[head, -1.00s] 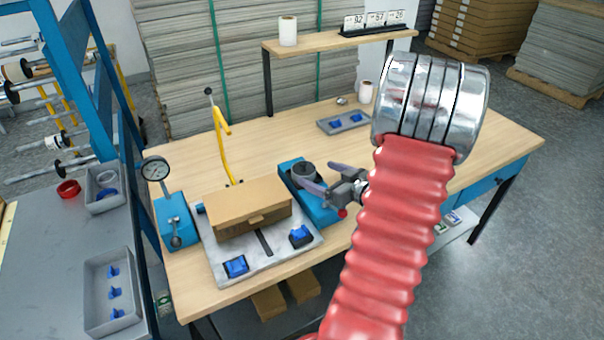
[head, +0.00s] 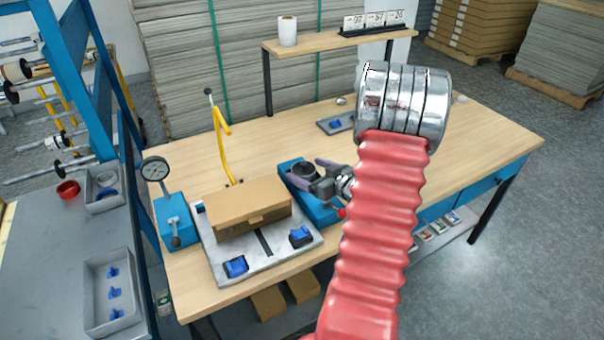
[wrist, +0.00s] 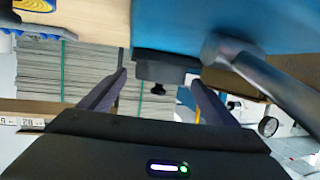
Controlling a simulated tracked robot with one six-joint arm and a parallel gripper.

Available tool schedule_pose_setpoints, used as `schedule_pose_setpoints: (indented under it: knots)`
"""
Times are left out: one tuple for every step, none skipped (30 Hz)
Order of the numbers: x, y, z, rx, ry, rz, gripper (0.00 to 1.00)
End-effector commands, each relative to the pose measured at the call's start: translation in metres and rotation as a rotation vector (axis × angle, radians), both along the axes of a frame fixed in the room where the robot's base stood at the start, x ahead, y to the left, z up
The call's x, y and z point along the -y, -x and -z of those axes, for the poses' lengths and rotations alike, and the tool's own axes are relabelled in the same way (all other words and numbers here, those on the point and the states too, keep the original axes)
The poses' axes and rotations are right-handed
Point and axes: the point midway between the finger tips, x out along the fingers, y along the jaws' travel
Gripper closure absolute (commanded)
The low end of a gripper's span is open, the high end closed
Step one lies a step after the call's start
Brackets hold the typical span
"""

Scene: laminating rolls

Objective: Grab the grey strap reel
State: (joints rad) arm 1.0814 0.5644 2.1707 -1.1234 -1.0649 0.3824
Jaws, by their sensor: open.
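The fingers are open and I cannot tell whether either touches the reel.
A cardboard box (head: 250,208) on a metal plate (head: 222,258) stands just left of the stand. A yellow bent post (head: 222,140) rises behind it. A grey tray (head: 328,126) lies farther back, partly behind my arm. The bench's back left is clear.

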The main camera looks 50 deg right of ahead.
Motion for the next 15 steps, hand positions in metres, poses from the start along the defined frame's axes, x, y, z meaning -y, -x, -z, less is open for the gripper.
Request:
schedule_pose_setpoints:
  knots:
    - [0.0003, -0.0041, 0.0018, -0.001, 0.000, 0.000, 0.17]
    - [0.0005, -0.0056, 0.0023, -0.001, -0.001, 0.000, 0.17]
    - [0.0007, -0.0069, 0.0026, -0.001, -0.001, 0.001, 0.17]
    - [0.0007, -0.0074, 0.0026, -0.001, 0.000, 0.001, 0.17]
    - [0.0007, -0.0076, 0.0026, -0.001, 0.000, 0.001, 0.17]
    - [0.0008, -0.0076, 0.0026, -0.001, 0.000, 0.001, 0.17]
    - [0.0008, -0.0075, 0.0026, -0.001, 0.000, 0.001, 0.17]
    - [0.0008, -0.0074, 0.0025, -0.001, 0.000, 0.001, 0.17]
    - [0.0008, -0.0075, 0.0024, -0.001, 0.000, 0.001, 0.17]
    - [0.0008, -0.0075, 0.0024, -0.001, 0.000, 0.001, 0.17]
    - [0.0007, -0.0075, 0.0024, -0.001, 0.000, 0.001, 0.17]
    - [0.0007, -0.0074, 0.0024, -0.001, 0.000, 0.001, 0.17]
    - [0.0007, -0.0074, 0.0024, -0.001, 0.000, 0.001, 0.17]
    - [0.0007, -0.0074, 0.0024, -0.001, 0.000, 0.001, 0.17]
    - [0.0007, -0.0074, 0.0024, -0.001, 0.000, 0.001, 0.17]
